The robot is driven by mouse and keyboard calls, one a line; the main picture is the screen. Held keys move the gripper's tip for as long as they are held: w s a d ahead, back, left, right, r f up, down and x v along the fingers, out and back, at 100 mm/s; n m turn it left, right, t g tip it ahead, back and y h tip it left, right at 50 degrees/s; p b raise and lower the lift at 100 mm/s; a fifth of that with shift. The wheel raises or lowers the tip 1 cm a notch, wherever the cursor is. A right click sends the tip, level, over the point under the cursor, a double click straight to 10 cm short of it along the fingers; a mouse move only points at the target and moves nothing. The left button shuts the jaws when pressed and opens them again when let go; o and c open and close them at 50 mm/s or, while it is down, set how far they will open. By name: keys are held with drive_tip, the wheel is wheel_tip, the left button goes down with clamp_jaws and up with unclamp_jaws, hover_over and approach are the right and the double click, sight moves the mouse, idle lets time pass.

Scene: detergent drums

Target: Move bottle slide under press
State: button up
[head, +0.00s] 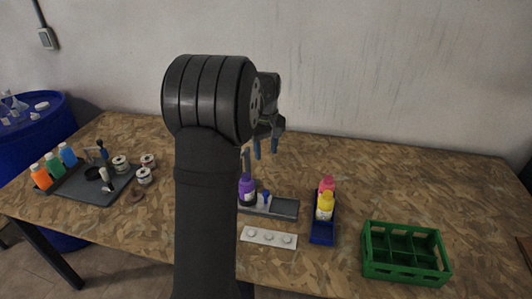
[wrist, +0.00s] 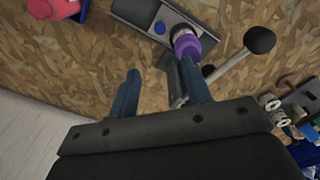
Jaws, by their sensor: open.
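A purple bottle (head: 247,191) stands upright at the left part of a low grey press base (head: 285,207). A blue knob (head: 266,195), apparently the slide's handle, is just right of the bottle; it also shows in the wrist view (wrist: 160,27). The press post (head: 245,160) rises behind the bottle, partly hidden by my arm. The press lever with its black ball (wrist: 260,40) shows in the wrist view. My gripper (head: 266,148) is open and empty above and behind the press. In the wrist view, one finger overlaps the purple bottle (wrist: 186,42); contact cannot be told.
A blue tray (head: 322,237) with pink and yellow bottles stands right of the press. A white strip (head: 250,235) with round pieces lies in front. A green crate (head: 405,272) is at front right. A grey board (head: 90,190) with bottles and cans is at left.

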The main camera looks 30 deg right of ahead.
sight(266, 192)
wheel_tip(266, 192, down, 18)
drive_tip(key=n, duration=0.6)
drive_tip(key=shift+r, duration=0.25)
clamp_jaws()
